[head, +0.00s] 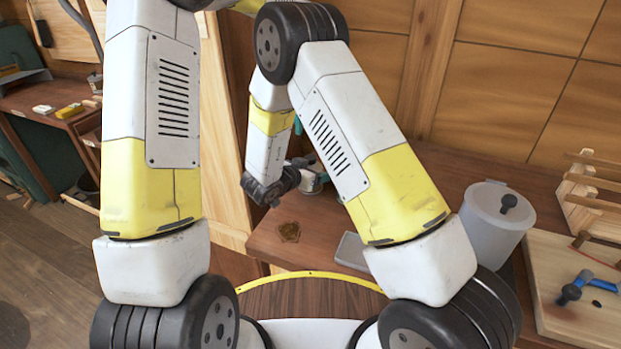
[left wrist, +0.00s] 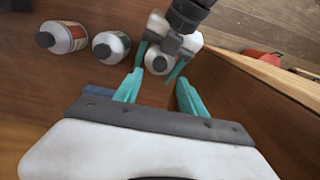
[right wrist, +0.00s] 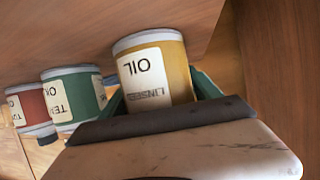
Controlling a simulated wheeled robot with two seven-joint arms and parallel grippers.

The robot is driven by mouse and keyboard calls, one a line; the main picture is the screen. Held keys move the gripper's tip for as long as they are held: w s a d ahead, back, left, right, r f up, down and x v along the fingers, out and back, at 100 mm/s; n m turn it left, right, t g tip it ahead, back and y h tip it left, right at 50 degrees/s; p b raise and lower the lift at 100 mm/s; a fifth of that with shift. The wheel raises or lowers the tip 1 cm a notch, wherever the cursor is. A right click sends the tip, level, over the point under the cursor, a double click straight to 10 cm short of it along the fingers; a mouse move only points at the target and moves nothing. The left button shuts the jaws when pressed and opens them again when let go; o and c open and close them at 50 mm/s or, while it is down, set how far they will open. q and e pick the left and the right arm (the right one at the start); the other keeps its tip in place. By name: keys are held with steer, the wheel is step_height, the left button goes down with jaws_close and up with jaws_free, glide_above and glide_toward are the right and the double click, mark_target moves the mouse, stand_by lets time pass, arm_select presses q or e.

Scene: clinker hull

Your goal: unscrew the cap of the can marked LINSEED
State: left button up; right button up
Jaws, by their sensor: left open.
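The can marked LINSEED (right wrist: 155,75) is yellow with a pale OIL label, seen upside down in the right wrist view. It stands on the bench, and its cap is hidden there behind my gripper. My right gripper (right wrist: 160,95) has a finger on each side of its body, shut on it. In the left wrist view the can's round top (left wrist: 160,64) shows between my right gripper's teal fingers. My left gripper (left wrist: 160,92) is open and empty, pointing at that top, a short way off. In the head view my arms hide most of this.
A green can (right wrist: 75,98) and a red can (right wrist: 30,108) stand beside the LINSEED can. A wooden wall (left wrist: 260,95) is close by.

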mark_target(311, 157)
arm_select(q)
steer(key=shift+c, duration=0.5)
arm_select(e)
jaws_close()
arm_select(q)
steer(key=shift+c, duration=0.5)
steer(key=m, duration=0.7)
steer(key=shift+m, duration=0.3)
steer(key=m, duration=1)
steer(key=shift+m, duration=0.4)
steer(key=m, duration=1.2)
steer(key=shift+m, duration=0.4)
steer(key=shift+f, duration=4)
steer(key=shift+c, duration=0.2)
